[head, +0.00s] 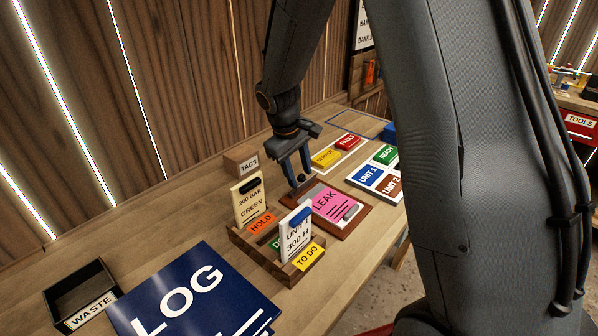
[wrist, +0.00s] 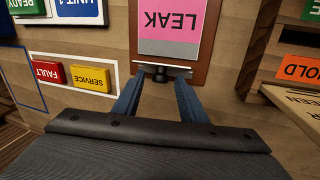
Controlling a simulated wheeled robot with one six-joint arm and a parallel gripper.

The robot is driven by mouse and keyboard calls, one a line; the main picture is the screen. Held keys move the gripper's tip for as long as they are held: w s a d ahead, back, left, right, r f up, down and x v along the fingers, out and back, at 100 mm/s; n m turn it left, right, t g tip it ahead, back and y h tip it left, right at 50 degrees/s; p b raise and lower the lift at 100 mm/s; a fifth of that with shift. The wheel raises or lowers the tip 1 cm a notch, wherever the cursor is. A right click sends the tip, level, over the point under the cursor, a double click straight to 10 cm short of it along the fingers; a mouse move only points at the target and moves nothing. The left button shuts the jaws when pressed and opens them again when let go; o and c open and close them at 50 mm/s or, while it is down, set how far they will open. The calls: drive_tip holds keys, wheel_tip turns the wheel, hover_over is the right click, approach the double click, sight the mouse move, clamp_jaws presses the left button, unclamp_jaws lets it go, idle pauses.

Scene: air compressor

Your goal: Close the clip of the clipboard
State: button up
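The clipboard is a brown board (head: 352,224) (wrist: 207,38) lying on the bench with a pink LEAK sheet (head: 328,203) (wrist: 170,22) on it. Its clip (wrist: 161,71), a pale metal bar with a dark knob, is at the board's end nearest my gripper. I cannot tell clearly how far the clip is raised. My gripper (head: 297,180) points down over that end, and its two blue fingers are apart. In the wrist view the open gripper (wrist: 160,84) has one fingertip on each side of the dark knob, with nothing held. Whether the fingers touch the clip is unclear.
A wooden card holder (head: 305,272) with upright cards stands close beside the clipboard. A TAGS block (head: 241,160), coloured label blocks (head: 326,157), a LOG book (head: 190,298) and a WASTE bin (head: 82,293) are around. Bare wood lies behind the card holder.

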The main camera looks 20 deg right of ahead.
drive_tip(key=shift+f, duration=0.15)
clamp_jaws()
